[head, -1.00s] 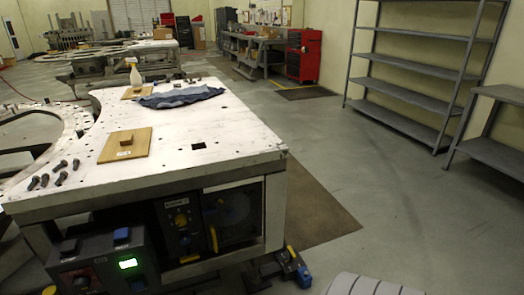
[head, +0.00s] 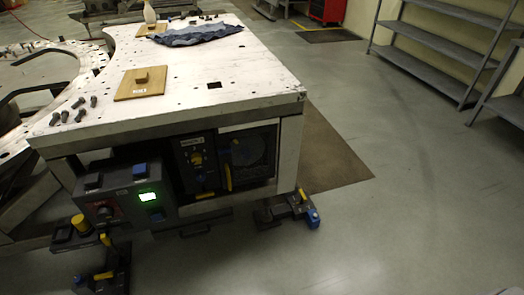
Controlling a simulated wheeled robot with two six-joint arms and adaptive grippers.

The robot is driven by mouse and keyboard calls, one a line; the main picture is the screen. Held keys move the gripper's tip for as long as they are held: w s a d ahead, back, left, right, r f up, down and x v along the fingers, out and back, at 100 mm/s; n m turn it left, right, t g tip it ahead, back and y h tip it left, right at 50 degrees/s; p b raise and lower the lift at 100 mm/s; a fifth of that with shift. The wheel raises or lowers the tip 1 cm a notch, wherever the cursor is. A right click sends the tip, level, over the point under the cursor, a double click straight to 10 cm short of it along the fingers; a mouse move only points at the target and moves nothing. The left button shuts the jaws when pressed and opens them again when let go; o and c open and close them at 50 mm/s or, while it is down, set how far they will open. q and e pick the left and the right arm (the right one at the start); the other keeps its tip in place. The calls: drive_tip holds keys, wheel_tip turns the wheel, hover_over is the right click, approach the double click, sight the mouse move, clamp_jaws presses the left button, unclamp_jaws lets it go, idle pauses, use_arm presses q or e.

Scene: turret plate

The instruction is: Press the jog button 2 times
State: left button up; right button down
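A dark control box (head: 122,193) is fixed at the front left of the white table, below its top. Labels are too small to read, so I cannot tell which button is the jog button. The display's digits are also unreadable. Neither of my grippers is in view, and nothing touches the box.
The white table (head: 215,66) bears wooden blocks, loose bolts (head: 80,108) and a blue cloth (head: 198,33). Dark devices with yellow (head: 105,258) and blue parts (head: 290,211) sit low at its front. Floor (head: 400,210) to the right is clear. Shelves (head: 440,45) stand behind.

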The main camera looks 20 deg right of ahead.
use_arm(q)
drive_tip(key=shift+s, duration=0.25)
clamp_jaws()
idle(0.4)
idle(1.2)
